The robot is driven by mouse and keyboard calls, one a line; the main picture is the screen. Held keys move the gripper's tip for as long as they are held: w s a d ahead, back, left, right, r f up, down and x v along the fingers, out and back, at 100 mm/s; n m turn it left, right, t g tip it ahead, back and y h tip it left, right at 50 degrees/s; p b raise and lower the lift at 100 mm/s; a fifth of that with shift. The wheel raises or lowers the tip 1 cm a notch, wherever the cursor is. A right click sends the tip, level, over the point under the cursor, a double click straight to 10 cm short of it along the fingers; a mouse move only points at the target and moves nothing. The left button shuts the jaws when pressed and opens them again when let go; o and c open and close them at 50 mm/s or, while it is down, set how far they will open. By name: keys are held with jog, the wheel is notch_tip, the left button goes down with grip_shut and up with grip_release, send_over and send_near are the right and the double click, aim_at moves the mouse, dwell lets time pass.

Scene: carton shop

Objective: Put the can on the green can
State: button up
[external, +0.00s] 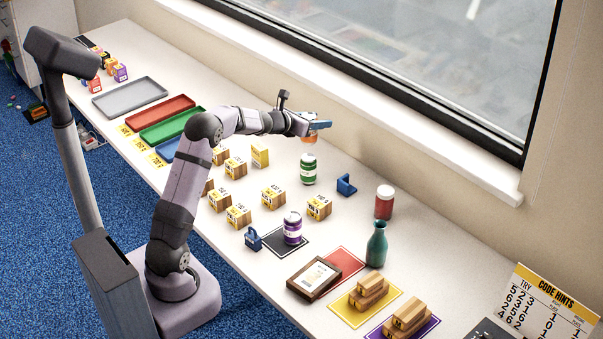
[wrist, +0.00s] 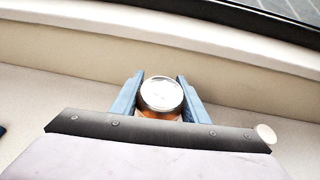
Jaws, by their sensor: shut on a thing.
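My gripper (external: 318,126) is shut on an orange can (external: 309,139), with its blue fingers on either side. In the wrist view the can's silver top (wrist: 161,92) sits between the fingers, and a little of its orange side shows below. The green can (external: 308,169) stands upright on the table, directly under the held can in the external view. A small gap seems to show between them. The green can is hidden in the wrist view.
A blue bracket-like object (external: 346,185) and a red jar (external: 384,202) with a white lid stand right of the green can. Several wooden blocks (external: 272,196) lie to its left and front. A purple can (external: 292,228) stands on a black mat. The window wall runs behind.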

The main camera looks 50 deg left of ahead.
aim_at(316, 134)
jog(key=shift+f, duration=2.7)
jog(key=shift+f+b, duration=0.2)
jog(key=shift+b, duration=0.2)
jog(key=o, duration=1)
jog(key=shift+r, duration=0.1)
jog(key=shift+r+p, duration=0.2)
jog(key=shift+p, duration=0.15)
jog(key=a+b+v, duration=0.1)
jog(key=b+v, duration=0.2)
jog(key=v, duration=0.9)
jog(key=shift+d, duration=0.45)
jog(key=shift+f, duration=0.1)
